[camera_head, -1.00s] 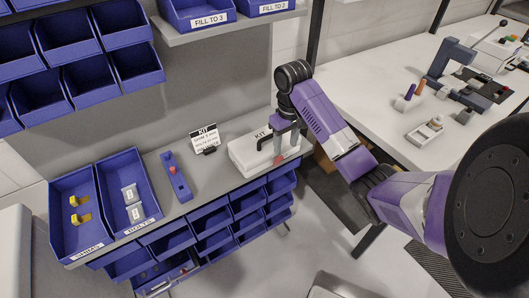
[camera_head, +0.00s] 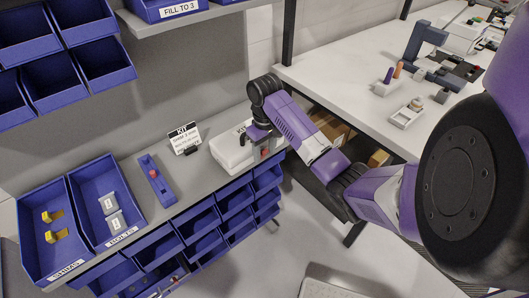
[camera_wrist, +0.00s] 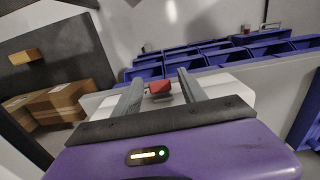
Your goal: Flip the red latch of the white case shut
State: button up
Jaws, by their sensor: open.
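The white case (camera_head: 230,150) lies near the right end of the grey bench top. Its red latch (camera_head: 264,153) is at the case's right front edge. In the wrist view the red latch (camera_wrist: 159,87) shows between my two grey fingers, in front of the case's white body (camera_wrist: 222,82). My gripper (camera_wrist: 160,80) is open, one finger on each side of the latch. I cannot tell whether a finger touches it. In the head view my wrist and gripper hide part of the case's top and handle, and the latch's exact angle is unclear.
A KIT sign (camera_head: 185,138) and a blue holder with a red part (camera_head: 156,180) stand left of the case. Blue bins (camera_head: 200,216) fill the bench front below. A white table (camera_head: 345,80) is at the right. Cardboard boxes (camera_wrist: 58,98) show at left in the wrist view.

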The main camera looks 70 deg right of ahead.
grip_shut()
jog(key=shift+w+d+r+g+p, duration=0.1)
jog(key=shift+w+r+g+p, duration=0.1)
jog(key=shift+g+p, duration=0.3)
jog(key=shift+d+y+p, duration=0.1)
jog(key=shift+y+p, duration=0.2)
jog(key=shift+p, duration=0.05)
jog(key=shift+f, duration=0.1)
grip_release()
